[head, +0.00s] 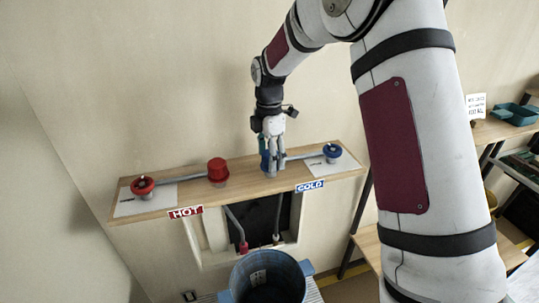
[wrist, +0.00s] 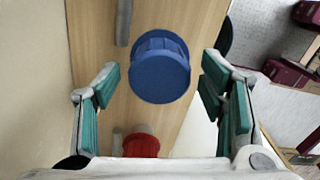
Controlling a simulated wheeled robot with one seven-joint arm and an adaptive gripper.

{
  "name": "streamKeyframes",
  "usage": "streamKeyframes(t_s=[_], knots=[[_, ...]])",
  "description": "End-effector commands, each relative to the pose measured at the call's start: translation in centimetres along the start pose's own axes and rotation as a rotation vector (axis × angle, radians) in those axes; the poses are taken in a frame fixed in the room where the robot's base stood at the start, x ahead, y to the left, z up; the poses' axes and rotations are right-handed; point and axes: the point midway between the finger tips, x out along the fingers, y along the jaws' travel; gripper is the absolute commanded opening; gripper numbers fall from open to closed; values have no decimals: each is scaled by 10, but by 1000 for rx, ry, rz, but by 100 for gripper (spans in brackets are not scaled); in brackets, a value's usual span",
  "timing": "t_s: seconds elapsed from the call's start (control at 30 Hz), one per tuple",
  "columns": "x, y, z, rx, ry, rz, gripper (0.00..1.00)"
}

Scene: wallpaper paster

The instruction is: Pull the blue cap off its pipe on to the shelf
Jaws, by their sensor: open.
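The blue cap (wrist: 160,72) is a round, ridged cap seen from above in the wrist view. It lies between the fingers of my gripper (wrist: 160,88), with a visible gap on each side. In the head view my gripper (head: 273,167) points down over the shelf and hides most of the blue cap (head: 263,158). My gripper is open, with its green-padded fingers apart. The wooden shelf (head: 243,187) runs along the wall beneath. The pipe under the cap is hidden; a grey pipe (wrist: 123,22) shows nearby on the shelf.
A red valve wheel (head: 142,186) and a blue valve wheel (head: 331,151) sit near the shelf ends. A blue bucket (head: 266,257) stands below. Bare shelf shows between these fittings.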

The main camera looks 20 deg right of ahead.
Motion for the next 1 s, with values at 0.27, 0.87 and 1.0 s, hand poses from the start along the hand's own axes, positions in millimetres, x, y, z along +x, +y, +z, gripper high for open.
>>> streamKeyframes(t_s=[0.27,0.87,1.0], knots=[[1,0,0,0,0,0,60],[-2,0,0,0,0,1,6],[-8,1,0,0,0,4,6]])
